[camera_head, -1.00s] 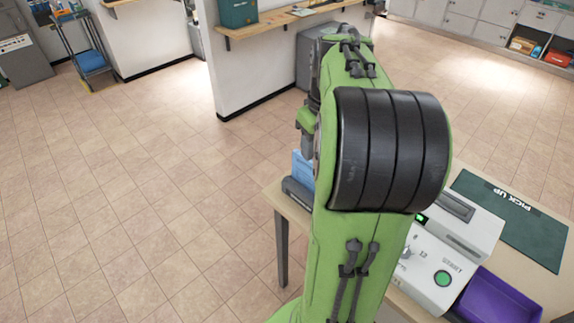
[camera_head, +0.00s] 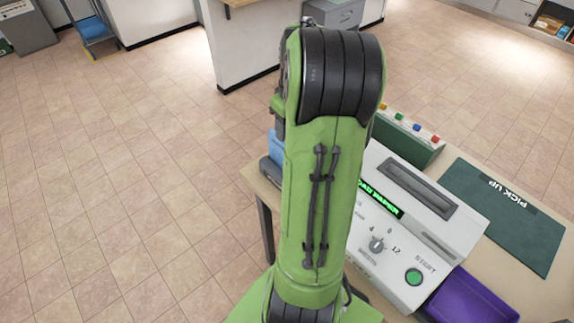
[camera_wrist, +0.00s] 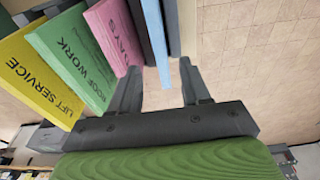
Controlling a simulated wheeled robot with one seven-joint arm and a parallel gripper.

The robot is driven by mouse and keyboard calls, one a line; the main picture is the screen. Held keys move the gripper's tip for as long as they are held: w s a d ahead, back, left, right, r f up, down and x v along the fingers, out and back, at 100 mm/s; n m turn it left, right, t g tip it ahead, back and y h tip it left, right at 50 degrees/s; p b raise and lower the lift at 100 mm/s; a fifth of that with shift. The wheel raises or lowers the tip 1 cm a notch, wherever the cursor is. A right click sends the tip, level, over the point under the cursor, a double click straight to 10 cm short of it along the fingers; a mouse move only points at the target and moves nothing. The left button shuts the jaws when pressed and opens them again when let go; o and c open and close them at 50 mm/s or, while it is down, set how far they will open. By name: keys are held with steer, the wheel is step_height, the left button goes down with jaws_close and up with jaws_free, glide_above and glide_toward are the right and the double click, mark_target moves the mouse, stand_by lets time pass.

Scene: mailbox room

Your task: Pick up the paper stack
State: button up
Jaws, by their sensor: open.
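In the wrist view my gripper (camera_wrist: 159,88) is open, its two fingers apart. Upright coloured paper stacks or slabs stand beyond and to the left: yellow "LIFT SERVICE" (camera_wrist: 40,75), green "ROOF WORK" (camera_wrist: 78,55) and pink (camera_wrist: 114,35). A thin light blue slab (camera_wrist: 161,70), seen edge-on, lies in line with the gap between the fingers. I cannot tell whether it is inside the gap. In the head view my arm hides the gripper; a blue piece (camera_head: 277,148) shows at the arm's left edge. Which stack is the paper stack is not clear.
A pale machine (camera_head: 455,222) with a green-lit display, dial and START button stands on the table right of my arm. A purple tray (camera_head: 470,298) and a dark green PICK UP mat (camera_head: 490,215) lie beside it. The floor to the left is clear.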

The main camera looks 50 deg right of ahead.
steer(key=f, duration=0.4)
steer(key=f+b, duration=0.1)
steer(key=f, duration=0.2)
steer(key=shift+w, duration=0.3)
steer(key=shift+w+d+f, duration=0.1)
steer(key=shift+w+f, duration=0.05)
steer(key=shift+f, duration=0.2)
jaws_close()
steer(key=shift+r, duration=0.1)
